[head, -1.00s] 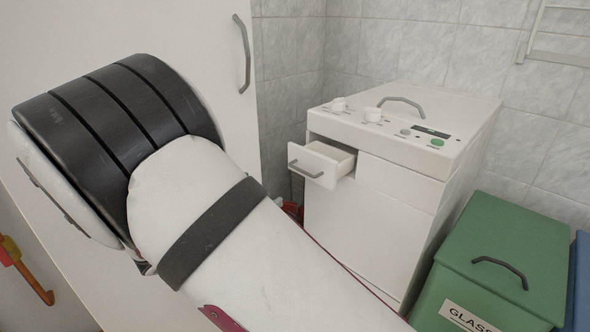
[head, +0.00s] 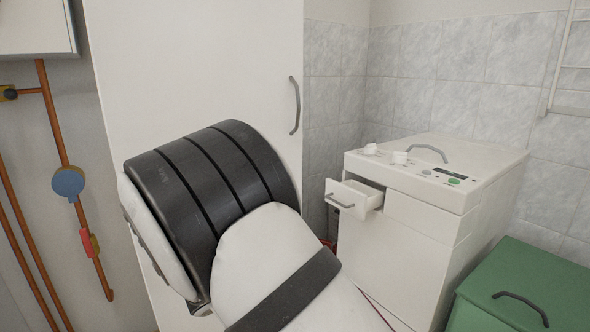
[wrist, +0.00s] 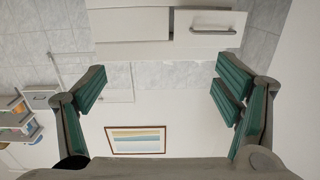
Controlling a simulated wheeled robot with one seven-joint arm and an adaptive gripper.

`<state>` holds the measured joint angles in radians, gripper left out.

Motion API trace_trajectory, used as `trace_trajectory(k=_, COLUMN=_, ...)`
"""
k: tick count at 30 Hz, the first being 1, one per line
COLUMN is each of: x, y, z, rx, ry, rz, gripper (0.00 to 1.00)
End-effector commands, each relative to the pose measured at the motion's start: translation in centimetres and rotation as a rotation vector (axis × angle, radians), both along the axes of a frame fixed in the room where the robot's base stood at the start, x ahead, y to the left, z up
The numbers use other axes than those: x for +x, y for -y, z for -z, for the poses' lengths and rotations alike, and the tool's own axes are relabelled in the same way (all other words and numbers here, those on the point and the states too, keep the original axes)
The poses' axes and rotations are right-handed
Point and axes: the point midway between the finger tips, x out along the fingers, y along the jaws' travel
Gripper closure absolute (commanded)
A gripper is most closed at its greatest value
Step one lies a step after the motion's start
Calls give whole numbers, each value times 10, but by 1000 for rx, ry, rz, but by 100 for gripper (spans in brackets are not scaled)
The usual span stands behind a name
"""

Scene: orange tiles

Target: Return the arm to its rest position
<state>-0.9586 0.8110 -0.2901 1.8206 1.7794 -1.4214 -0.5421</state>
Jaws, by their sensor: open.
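My gripper (wrist: 158,95) shows in the wrist view with its two green-padded fingers spread wide apart. It is open, with nothing between the fingers. In the head view my white and black arm fills the lower middle, and the gripper itself is hidden from that camera. In the wrist view the white washing machine's drawer front, with its grey handle (wrist: 212,29), lies beyond the fingers at the top, apart from them.
A white washing machine (head: 390,255) stands in the corner with its small drawer (head: 352,197) pulled out. A green lidded bin (head: 530,285) is at the right. A tall white cabinet (head: 190,70) is behind my arm. Orange pipes (head: 60,140) run down the left wall. A framed picture (wrist: 135,140) hangs on a wall.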

Motion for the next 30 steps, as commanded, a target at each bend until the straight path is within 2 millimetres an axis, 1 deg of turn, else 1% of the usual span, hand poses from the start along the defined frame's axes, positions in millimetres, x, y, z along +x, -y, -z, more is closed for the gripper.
trace_trajectory(k=1, x=4, y=3, z=-2, rx=17, ry=-1, rz=-9, gripper=16)
trace_trajectory(k=8, x=24, y=7, z=-9, rx=109, ry=-15, rz=-93, gripper=16)
trace_trajectory(k=14, x=46, y=8, z=-22, rx=233, ry=-37, rz=-211, gripper=16)
trace_trajectory(k=17, x=57, y=8, z=-31, rx=309, ry=-51, rz=-289, gripper=16)
trace_trajectory(k=21, x=69, y=6, z=-53, rx=443, ry=-86, rz=-442, gripper=16)
trace_trajectory(k=23, x=69, y=4, z=-66, rx=509, ry=-110, rz=-525, gripper=16)
trace_trajectory(k=26, x=59, y=-1, z=-88, rx=606, ry=-164, rz=-669, gripper=16)
trace_trajectory(k=29, x=36, y=-5, z=-107, rx=679, ry=-238, rz=-804, gripper=16)
trace_trajectory(k=30, x=24, y=-6, z=-114, rx=703, ry=-272, rz=-854, gripper=16)
